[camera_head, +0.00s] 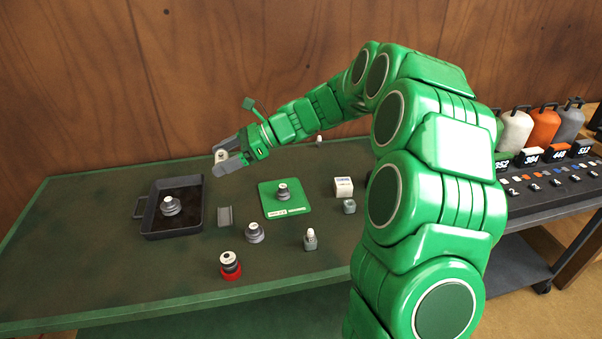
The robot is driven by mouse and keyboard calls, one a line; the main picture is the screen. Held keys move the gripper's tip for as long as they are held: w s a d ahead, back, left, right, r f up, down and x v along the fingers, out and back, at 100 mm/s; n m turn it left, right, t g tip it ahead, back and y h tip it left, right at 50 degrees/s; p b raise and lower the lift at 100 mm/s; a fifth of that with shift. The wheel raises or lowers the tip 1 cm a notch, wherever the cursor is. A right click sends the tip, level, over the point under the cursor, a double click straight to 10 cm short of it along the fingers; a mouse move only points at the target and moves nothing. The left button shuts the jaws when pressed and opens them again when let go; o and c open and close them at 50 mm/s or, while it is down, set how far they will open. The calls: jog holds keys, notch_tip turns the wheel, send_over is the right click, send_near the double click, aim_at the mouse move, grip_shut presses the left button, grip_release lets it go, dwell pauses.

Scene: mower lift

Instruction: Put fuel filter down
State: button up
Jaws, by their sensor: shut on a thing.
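My gripper (224,162) is shut on a small pale cylindrical part (221,155), which I take to be the fuel filter. It is held at the back left of the green table (110,275), seemingly above the surface, to the right of the black tray. Much of the part is hidden by the grey fingers. The black tray (193,219) has a side handle and holds a grey stepped part (171,206). A green mat (271,210) with a white label carries another grey stepped part (283,193).
Around the mat are a grey cradle (225,216), a grey stepped part (254,233), a red-based part (230,265), a small bottle (310,240), a white box (343,187) and a grey block (349,206). Coloured canisters (542,127) stand on a right-hand bench. The table's front left is clear.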

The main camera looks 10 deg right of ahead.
jog(key=shift+r, duration=0.75)
jog(key=w+m+t+h, duration=0.1)
jog(key=w+m+t, duration=0.45)
jog(key=w, duration=0.75)
jog(key=w+d+r+m+t+h, duration=0.1)
jog(key=w+d+m+t+h, duration=0.7)
jog(key=w+d+m+h, duration=0.7)
jog(key=s+d+f+m+g+h, duration=0.1)
jog(key=s+d+m+g+h, duration=0.75)
jog(key=d+m+h, duration=0.2)
notch_tip(320, 180, down, 19)
jog(key=shift+y, duration=0.25)
jog(key=w+f, duration=0.2)
jog(key=w, duration=0.1)
jog(key=w+f, duration=0.1)
jog(key=w, duration=0.2)
jog(key=w+f, duration=0.2)
jog(key=w, duration=0.1)
jog(key=shift+w+d+f, duration=0.15)
jog(key=shift+w+f, duration=0.15)
jog(key=shift+w+f+m, duration=0.3)
jog(key=shift+w+f, duration=0.1)
jog(key=shift+w, duration=0.1)
jog(key=shift+w+f, duration=0.4)
jog(key=shift+f, duration=0.3)
jog(key=shift+w+d+f, duration=0.1)
jog(key=shift+w+f, duration=0.65)
jog(key=shift+w, duration=0.05)
